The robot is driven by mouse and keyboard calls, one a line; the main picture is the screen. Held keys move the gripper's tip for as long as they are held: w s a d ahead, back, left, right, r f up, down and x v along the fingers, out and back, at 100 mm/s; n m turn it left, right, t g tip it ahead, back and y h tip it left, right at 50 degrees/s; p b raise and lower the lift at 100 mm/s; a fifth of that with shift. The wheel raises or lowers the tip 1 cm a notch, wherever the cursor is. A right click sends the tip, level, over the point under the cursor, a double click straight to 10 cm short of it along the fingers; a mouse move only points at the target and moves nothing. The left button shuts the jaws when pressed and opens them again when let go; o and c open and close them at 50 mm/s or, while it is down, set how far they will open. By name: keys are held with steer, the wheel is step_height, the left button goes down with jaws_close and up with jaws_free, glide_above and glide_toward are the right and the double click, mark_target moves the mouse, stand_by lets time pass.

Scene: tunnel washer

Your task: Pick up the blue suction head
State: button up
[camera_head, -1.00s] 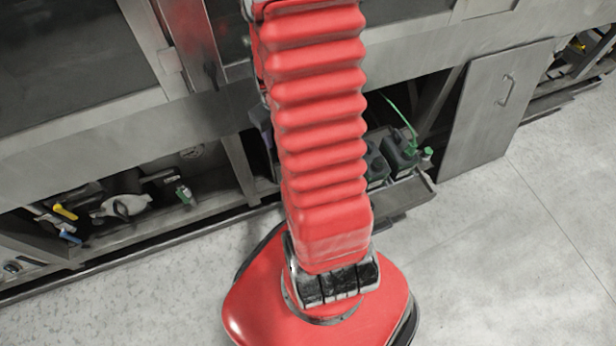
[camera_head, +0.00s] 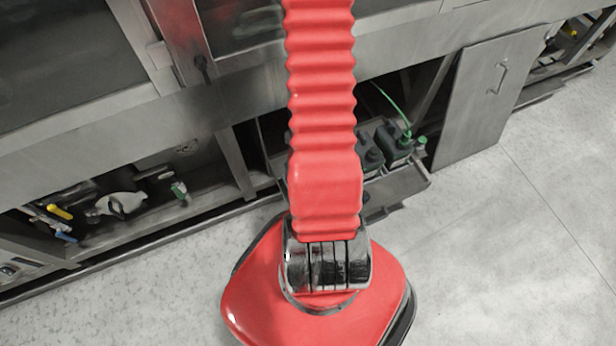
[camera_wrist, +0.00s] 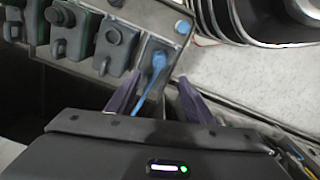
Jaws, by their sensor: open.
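The blue suction head (camera_wrist: 158,60) shows in the wrist view, at the end of the row of jugs, with a thin blue tube running down from it. My gripper (camera_wrist: 160,78) is open, its two dark purple fingers pointing towards the suction head, which appears between and just beyond the fingertips. Whether the fingers touch it cannot be told. Nothing is held. In the head view my arm hides the gripper, and the suction head cannot be made out.
Dark green jugs (camera_wrist: 112,42) stand in a row beside it; some show in the head view (camera_head: 396,145) on a pulled-out metal tray (camera_head: 402,188). A green tube (camera_head: 388,100) rises there. A metal panel (camera_head: 487,95) leans right. Open grey floor (camera_head: 530,240) lies at right.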

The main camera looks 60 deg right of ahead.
steer(key=shift+f, duration=4.3)
steer(key=shift+f, duration=2.6)
jaws_close()
